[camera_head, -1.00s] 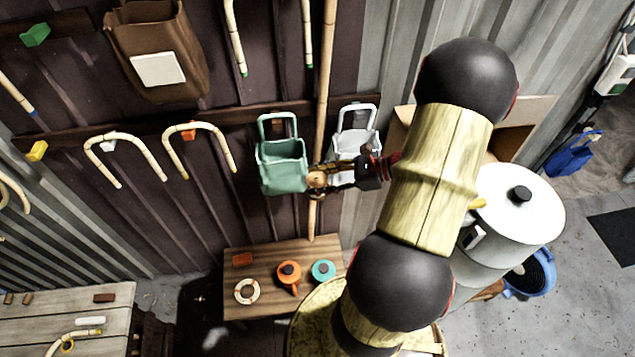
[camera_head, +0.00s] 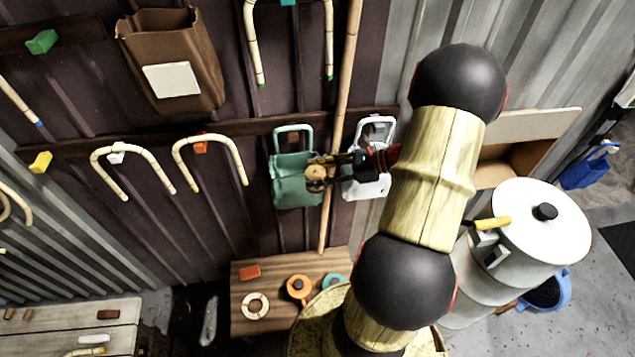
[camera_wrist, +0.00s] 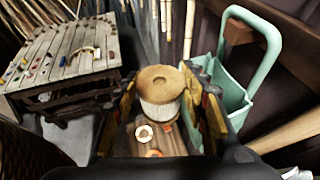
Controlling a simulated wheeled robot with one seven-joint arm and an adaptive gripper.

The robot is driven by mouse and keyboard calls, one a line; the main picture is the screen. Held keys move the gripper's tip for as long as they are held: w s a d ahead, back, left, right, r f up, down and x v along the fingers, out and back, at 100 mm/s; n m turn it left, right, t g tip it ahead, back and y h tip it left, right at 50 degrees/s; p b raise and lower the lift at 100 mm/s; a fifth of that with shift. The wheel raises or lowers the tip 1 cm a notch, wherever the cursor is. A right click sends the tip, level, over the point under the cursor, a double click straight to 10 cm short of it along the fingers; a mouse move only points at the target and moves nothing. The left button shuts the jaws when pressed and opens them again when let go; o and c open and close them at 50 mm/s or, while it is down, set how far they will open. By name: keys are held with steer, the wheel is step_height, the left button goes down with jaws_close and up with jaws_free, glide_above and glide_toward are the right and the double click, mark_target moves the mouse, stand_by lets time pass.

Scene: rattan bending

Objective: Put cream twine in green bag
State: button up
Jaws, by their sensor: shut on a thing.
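The cream twine is a pale spool with a round wooden top (camera_wrist: 160,88), gripped between both fingers in the wrist view. Its top also shows in the head view (camera_head: 316,172). My gripper (camera_head: 324,173) is shut on it. The green bag (camera_head: 290,188) hangs by its handle on the dark wall. In the head view the spool overlaps the bag's right side, in front of it. In the wrist view the bag (camera_wrist: 236,92) is open-topped and just right of my gripper, with the spool outside it. Whether they touch is unclear.
A white bag (camera_head: 367,187) hangs right of the green one, partly behind my gripper. A bamboo pole (camera_head: 343,95) stands between them. Below, a small wooden table (camera_head: 275,315) holds an orange spool (camera_head: 299,287), a teal spool (camera_head: 335,279), a ring and an orange block.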

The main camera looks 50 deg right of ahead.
steer(key=w+d+f+b, duration=0.1)
steer(key=w+d+b, duration=0.1)
steer(key=w+d, duration=0.4)
steer(key=shift+w+d, duration=0.15)
steer(key=shift+w, duration=1)
steer(key=shift+f, duration=0.1)
steer(key=o, duration=1.3)
steer(key=shift+c, duration=0.2)
steer(key=v, duration=1.2)
